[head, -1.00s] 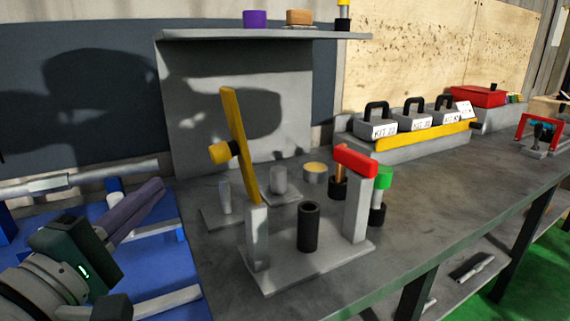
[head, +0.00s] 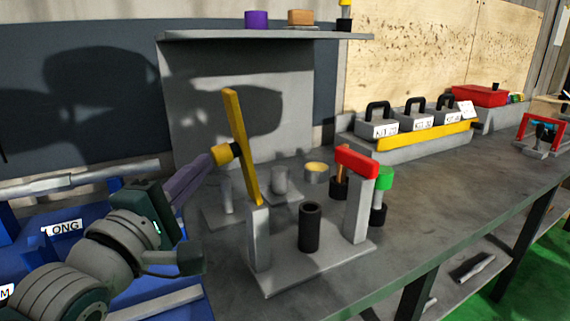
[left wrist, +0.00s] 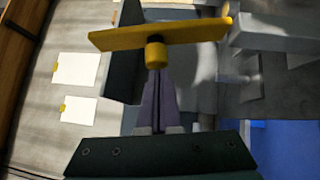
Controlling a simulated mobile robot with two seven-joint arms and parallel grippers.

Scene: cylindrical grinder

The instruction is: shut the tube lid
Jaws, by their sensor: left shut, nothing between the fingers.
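The tube lid (head: 237,135) is a yellow bar hinged on a grey post (head: 258,240); it stands raised, leaning slightly left. A yellow knob (head: 221,154) on a black stub sticks out from its left side. The black tube (head: 309,228) stands upright and uncovered on the grey base plate (head: 300,268). A red piece (head: 357,161) tops the right post. My left gripper (head: 208,164) is shut and empty, its purple fingertips at the knob. In the left wrist view the fingertips (left wrist: 157,74) end just below the knob (left wrist: 156,53); contact is unclear. My right gripper is out of view.
Grey pieces (head: 280,180) and a yellow-topped cup (head: 316,172) stand behind the fixture. A green-topped piece (head: 383,179) stands beside the right post. A shelf (head: 215,35) overhangs the back. The right front bench is clear.

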